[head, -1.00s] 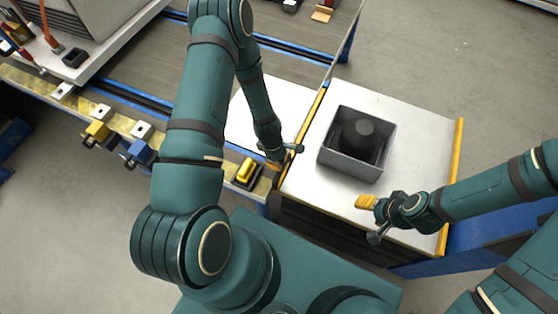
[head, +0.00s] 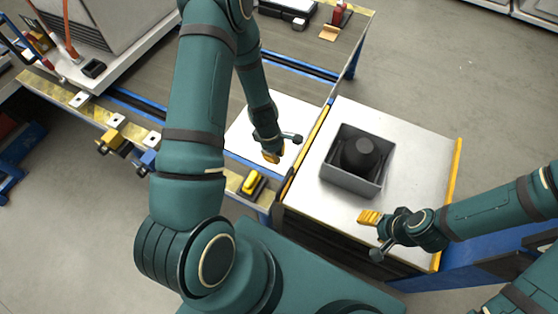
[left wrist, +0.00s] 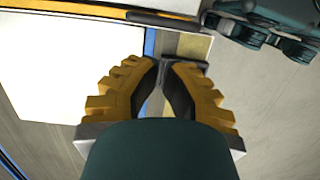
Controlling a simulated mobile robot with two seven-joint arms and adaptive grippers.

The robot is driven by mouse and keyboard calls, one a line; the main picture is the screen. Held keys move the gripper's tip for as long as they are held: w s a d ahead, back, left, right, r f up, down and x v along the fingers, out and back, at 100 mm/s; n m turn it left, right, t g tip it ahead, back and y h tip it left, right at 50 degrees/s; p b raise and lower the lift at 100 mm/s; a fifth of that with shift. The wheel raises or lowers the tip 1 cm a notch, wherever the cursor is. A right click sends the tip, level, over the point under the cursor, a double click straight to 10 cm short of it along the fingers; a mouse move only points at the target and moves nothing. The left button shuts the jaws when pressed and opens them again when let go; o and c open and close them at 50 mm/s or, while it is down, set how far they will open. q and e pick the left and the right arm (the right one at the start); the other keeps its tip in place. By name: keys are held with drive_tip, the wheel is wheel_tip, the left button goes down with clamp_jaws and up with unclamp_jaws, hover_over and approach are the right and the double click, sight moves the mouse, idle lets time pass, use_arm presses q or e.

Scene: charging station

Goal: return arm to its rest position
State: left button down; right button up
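My left arm reaches in from the left, and its gripper (head: 272,157) hangs above the white panel near the bench's edge. In the left wrist view its two yellow-ridged fingers (left wrist: 160,66) converge with their tips almost together, and I see nothing held between them. A yellow block in a dark holder (head: 251,184) sits on the bench's edge, below and left of the left gripper, apart from it. My right gripper (head: 369,217) is over the front right part of the light tabletop. Its fingers overlap from this side, so its opening is hidden.
A grey open box (head: 348,184) holding a dark round object (head: 361,155) stands on the light tabletop (head: 420,150). Yellow (head: 112,138) and blue (head: 147,160) fittings line the bench's front edge. A large grey unit (head: 110,30) stands at upper left. Open floor lies at right.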

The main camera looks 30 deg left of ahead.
use_arm(q)
drive_tip(key=shift+a+r, duration=0.1)
drive_tip(key=shift+r, duration=0.45)
drive_tip(key=s+d+r+m+h, duration=0.1)
drive_tip(key=s+d+m, duration=0.3)
drive_tip(key=d+m, duration=0.3)
drive_tip(key=s+d+r+m+t, duration=0.1)
drive_tip(key=s+d+m, duration=0.3)
drive_tip(key=d+m, duration=0.4)
drive_tip(key=shift+d+r+m+t+h, duration=0.15)
drive_tip(key=shift+r+m+t+h, duration=0.2)
drive_tip(key=shift+r+m, duration=0.45)
